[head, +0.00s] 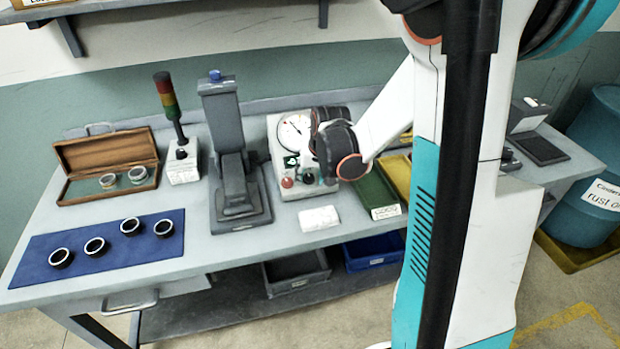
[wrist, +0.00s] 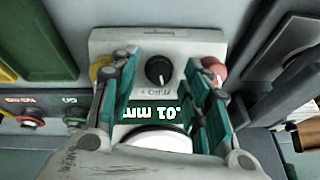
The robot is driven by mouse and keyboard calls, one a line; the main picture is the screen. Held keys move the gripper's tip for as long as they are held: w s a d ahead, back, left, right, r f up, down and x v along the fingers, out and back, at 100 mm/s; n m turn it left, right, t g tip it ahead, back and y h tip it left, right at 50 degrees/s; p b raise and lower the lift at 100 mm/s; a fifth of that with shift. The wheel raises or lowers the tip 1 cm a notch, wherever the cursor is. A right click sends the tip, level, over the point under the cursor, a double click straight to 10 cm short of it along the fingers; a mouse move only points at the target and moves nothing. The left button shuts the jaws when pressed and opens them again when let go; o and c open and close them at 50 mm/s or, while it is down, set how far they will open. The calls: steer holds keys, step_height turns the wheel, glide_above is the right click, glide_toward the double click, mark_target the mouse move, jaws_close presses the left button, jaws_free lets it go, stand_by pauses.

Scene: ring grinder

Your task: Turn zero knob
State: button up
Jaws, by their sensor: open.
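The black zero knob (wrist: 159,72) sits on a light grey gauge box (wrist: 100,43), with an upside-down "ZERO" label beside it in the wrist view. My gripper (wrist: 160,62) is open, with one teal finger on each side of the knob and gaps between. I cannot tell how far the fingertips are above the panel. In the head view, the knob (head: 308,178) shows just left of my gripper (head: 325,172), whose fingers are mostly hidden by the wrist.
A red button (wrist: 213,70) and a yellow one (wrist: 102,70) flank the knob. A green ".01 mm" display and a dial gauge (head: 294,130) are near it. The grey stand (head: 236,195) is left of the box, a green tray (head: 376,195) right, a white cloth (head: 319,218) in front.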

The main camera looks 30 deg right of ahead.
steer(key=shift+w+f, duration=0.1)
steer(key=shift+f, duration=0.25)
steer(key=shift+c, duration=0.3)
jaws_close()
steer(key=shift+n+h, duration=0.3)
steer(key=shift+n, duration=1.1)
steer(key=shift+o, duration=0.3)
jaws_free()
